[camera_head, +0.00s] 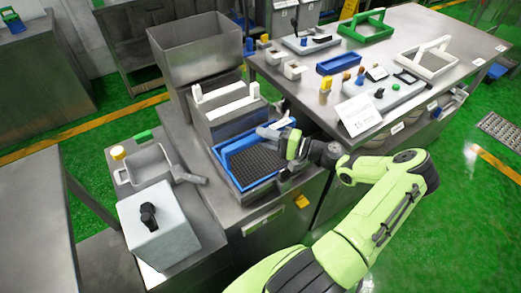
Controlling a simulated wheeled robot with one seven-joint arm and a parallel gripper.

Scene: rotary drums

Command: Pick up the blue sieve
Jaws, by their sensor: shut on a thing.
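The blue sieve (225,153) is a blue rectangular frame with a dark mesh. It lies on the steel counter in the middle of the head view, in front of a steel box with white handles. My gripper (268,134) is over the sieve's right part, at the end of my green arm, which comes in from the lower right. It is shut on the sieve, though the exact contact is partly hidden by the gripper and wrist. I cannot tell whether the sieve is raised off the counter.
A steel box with white handles (222,115) stands close behind the sieve. A grey box with a black knob (158,238) and a steel pan (150,167) are to the left. The steel table (455,75) on the right holds a green sieve (366,29), a white sieve (428,60) and small parts.

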